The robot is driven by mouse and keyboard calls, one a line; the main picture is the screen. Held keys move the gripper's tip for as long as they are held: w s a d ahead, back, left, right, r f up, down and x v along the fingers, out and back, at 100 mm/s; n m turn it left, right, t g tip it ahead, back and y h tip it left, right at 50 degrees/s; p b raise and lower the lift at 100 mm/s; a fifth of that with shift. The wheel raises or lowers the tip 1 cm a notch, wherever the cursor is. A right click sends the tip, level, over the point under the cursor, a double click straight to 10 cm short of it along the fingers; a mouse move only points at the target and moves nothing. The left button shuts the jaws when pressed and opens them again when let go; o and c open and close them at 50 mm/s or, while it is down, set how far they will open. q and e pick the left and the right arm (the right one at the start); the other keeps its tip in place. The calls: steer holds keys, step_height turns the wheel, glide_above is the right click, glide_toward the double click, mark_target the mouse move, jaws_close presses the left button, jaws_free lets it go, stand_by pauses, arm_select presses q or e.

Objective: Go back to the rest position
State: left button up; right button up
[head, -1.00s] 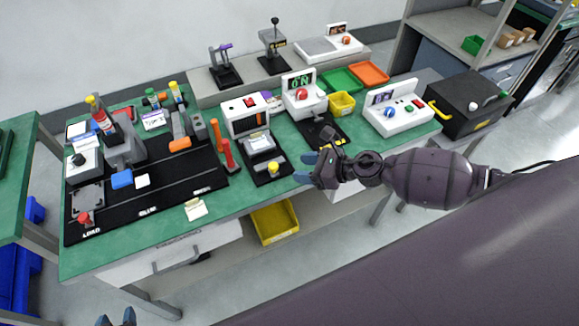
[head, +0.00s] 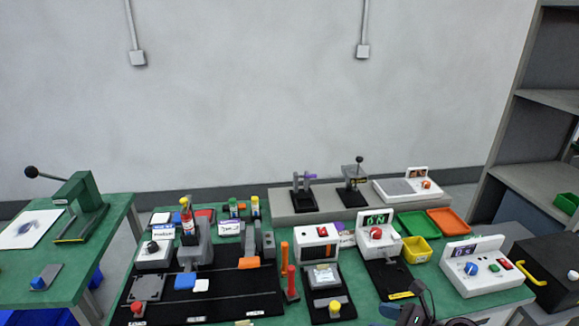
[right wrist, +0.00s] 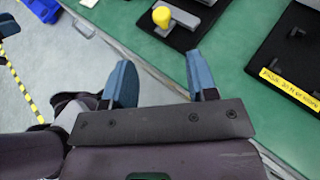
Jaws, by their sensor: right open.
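My right gripper shows its two blue fingers spread apart with nothing between them in the right wrist view (right wrist: 163,82). It is over the front edge of the green bench (right wrist: 215,107). In the head view only a small part of the right gripper (head: 398,311) shows at the bottom edge, in front of the bench. A black fixture with a yellow knob (right wrist: 162,15) lies beyond the fingers, apart from them.
The bench holds a black fixture board (head: 235,306), a white tester (head: 317,243), a yellow bin (head: 417,250) and a control box (head: 483,267). Green (head: 417,224) and orange (head: 447,222) trays are behind. A second green table (head: 75,275) stands left, shelving (head: 540,100) right.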

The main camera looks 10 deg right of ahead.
steer(key=w+r+m+t+h, duration=0.2)
steer(key=w+r+m+t, duration=0.2)
steer(key=m, duration=1.2)
steer(key=s+d+f+m+h, duration=0.1)
steer(key=s+f+m+h, duration=0.3)
steer(key=s+m, duration=0.5)
steer(key=s+d+f+m+g+h, duration=0.1)
steer(key=s+f+m+h, duration=0.3)
steer(key=m, duration=1.4)
steer(key=s+f, duration=0.3)
steer(key=s, duration=0.2)
steer(key=shift+s+f+m+g, duration=0.3)
steer(key=shift+s+f+m, duration=0.05)
steer(key=shift+f+m, duration=0.05)
